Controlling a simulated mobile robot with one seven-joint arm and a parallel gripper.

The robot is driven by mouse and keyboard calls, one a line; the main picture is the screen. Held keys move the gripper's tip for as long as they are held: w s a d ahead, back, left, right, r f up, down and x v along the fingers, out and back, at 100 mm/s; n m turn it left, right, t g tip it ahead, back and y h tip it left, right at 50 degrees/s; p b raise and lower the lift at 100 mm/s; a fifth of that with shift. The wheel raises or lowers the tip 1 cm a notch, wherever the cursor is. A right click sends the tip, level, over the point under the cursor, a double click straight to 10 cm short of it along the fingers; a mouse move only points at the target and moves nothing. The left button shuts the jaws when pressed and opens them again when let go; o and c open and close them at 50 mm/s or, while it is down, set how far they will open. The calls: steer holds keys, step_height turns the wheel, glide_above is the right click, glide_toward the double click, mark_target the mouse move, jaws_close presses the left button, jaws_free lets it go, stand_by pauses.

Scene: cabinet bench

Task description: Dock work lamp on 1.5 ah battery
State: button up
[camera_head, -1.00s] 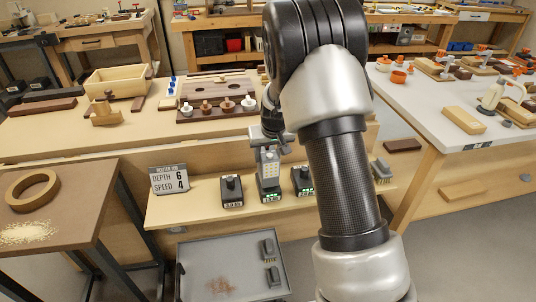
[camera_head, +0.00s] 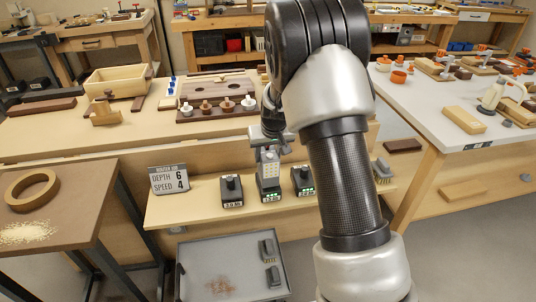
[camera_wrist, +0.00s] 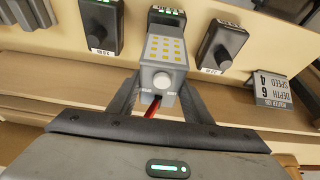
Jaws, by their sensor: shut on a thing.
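The work lamp (camera_wrist: 165,50), a grey body with a panel of yellow squares, is held upright by my gripper (camera_head: 268,143). In the wrist view my gripper (camera_wrist: 157,97) has its fingers closed on both sides of the lamp's grey end. The lamp (camera_head: 269,166) is over the middle battery (camera_head: 270,195), which has green lights. I cannot tell whether the lamp is fully seated on it. Another dark battery (camera_head: 231,189) stands to the left and one more battery (camera_head: 302,180) to the right. The battery labels are too small to read surely.
The batteries stand on a wooden shelf (camera_head: 190,210) with a depth and speed sign (camera_head: 169,179) at its left. A grey brush (camera_head: 382,169) is at the right end. A grey tray (camera_head: 205,262) sits below, and a small table with a wooden ring (camera_head: 33,190) stands left.

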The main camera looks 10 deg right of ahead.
steer(key=shift+f+b, duration=0.4)
steer(key=shift+f, duration=0.15)
steer(key=o, duration=1)
steer(key=shift+p+v, duration=3.1)
steer(key=shift+v, duration=2.45)
